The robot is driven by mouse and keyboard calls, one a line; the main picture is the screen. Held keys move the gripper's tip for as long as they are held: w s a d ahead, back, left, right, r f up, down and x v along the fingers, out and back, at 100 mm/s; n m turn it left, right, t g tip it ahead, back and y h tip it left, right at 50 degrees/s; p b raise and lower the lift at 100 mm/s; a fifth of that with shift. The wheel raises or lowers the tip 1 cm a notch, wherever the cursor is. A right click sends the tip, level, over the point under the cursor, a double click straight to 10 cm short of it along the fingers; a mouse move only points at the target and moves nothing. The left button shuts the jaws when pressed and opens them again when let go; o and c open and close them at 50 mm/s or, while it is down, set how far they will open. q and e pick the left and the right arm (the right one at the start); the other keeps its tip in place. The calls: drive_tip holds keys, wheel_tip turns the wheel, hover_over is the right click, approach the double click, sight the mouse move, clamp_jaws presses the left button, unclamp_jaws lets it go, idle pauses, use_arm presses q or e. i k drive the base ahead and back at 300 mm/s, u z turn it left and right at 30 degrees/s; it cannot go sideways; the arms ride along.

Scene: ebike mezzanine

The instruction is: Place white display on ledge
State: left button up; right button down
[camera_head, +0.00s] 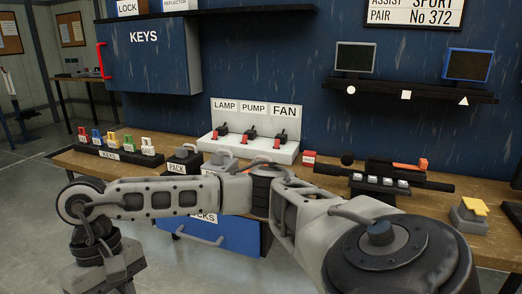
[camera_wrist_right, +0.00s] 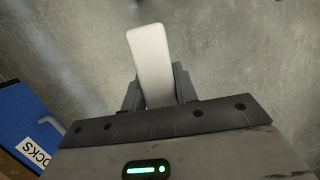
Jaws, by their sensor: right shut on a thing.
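My right gripper (camera_wrist_right: 157,88) is shut on a plain white slab, seen narrow in the right wrist view; I take it as the white display (camera_wrist_right: 150,52). The slab stands out past the fingers above grey floor. Its screen face is not visible. In the head view my right arm reaches across to the left and bends down; its jaws are not seen. The black ledge (camera_head: 380,90) is on the blue wall at upper right. A grey-green framed display (camera_head: 355,58) stands at its left, a blue framed display (camera_head: 467,65) at its right. My left gripper is not in view.
Between the two displays the ledge is bare above a white square mark (camera_head: 406,95). The wooden bench (camera_head: 335,185) below holds a LAMP/PUMP/FAN switch panel (camera_head: 285,153), a black tool and small blocks. A blue LOCKS drawer (camera_head: 225,232) juts out under it.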

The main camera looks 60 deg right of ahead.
sight(415, 83)
drive_tip(key=u, duration=0.2)
drive_tip(key=k, duration=1.05)
drive_tip(key=z, duration=1.5)
